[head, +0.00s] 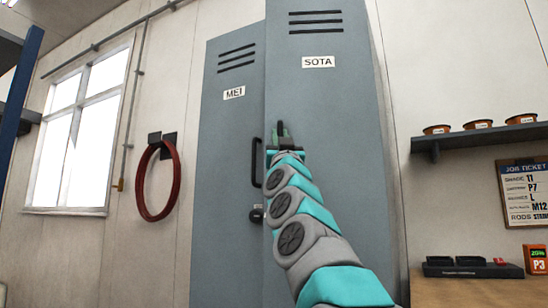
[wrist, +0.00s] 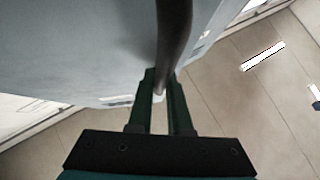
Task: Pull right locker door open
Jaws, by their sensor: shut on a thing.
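The right locker door (head: 318,95), grey with vents and a SOTA label, stands ajar in the head view. Its left edge is swung out toward me, past the front of the left locker. My gripper (head: 279,137) is shut on the dark bar handle near that edge. My arm hides the lower part of the door. In the wrist view both fingers of my gripper (wrist: 160,82) close around the dark handle (wrist: 174,35), with the grey door panel (wrist: 85,50) on the left.
The left locker door (head: 230,130), labelled MEI, has a dark handle (head: 257,162) and a dark lock below. A red hose (head: 143,185) hangs left of it. A shelf with pots (head: 475,139) is on the right wall. Bare floor (wrist: 235,95) shows in the wrist view.

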